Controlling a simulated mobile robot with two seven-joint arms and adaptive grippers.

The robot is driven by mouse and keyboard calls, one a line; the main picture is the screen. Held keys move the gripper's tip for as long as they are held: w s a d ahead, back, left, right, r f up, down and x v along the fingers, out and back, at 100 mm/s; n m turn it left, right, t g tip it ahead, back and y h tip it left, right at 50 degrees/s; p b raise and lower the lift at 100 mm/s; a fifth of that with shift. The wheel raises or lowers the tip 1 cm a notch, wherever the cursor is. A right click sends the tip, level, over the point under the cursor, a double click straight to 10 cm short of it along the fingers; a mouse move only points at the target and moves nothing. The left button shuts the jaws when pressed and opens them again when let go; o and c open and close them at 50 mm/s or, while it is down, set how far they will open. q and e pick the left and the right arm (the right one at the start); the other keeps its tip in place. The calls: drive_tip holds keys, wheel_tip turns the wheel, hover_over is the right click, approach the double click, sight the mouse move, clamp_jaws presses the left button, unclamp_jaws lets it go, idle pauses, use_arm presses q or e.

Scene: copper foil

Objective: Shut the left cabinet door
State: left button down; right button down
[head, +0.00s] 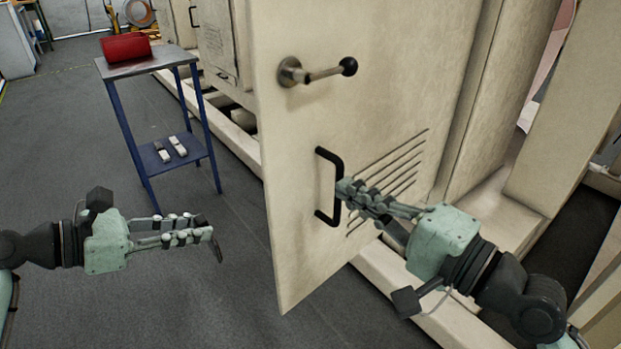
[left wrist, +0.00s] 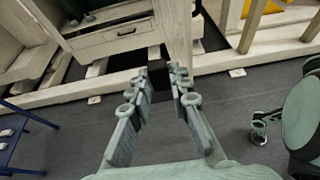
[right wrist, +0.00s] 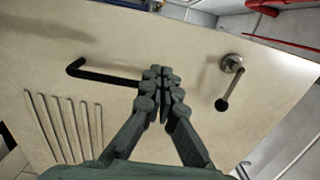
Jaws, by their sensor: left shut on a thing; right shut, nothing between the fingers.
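The cream cabinet door (head: 290,200) stands swung out from its cabinet in the head view. It has a black bar handle (head: 328,160), a knobbed lever (head: 322,74) and slanted vent slots. My right gripper (head: 343,190) is shut and empty, its tips at the door's face beside the handle. The right wrist view shows the tips overlapping one end of the handle (right wrist: 100,75); I cannot tell whether they touch. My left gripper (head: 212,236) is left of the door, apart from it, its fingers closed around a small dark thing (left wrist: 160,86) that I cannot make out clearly.
A cream base rail (head: 236,137) runs along the cabinets. Grey floor (head: 60,150) is clear at the left.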

sight(297, 160)
drive_tip(key=p+x, duration=0.1)
drive_tip(key=x, duration=0.7)
drive_tip(key=shift+w+a, duration=0.15)
drive_tip(key=shift+a, duration=0.1)
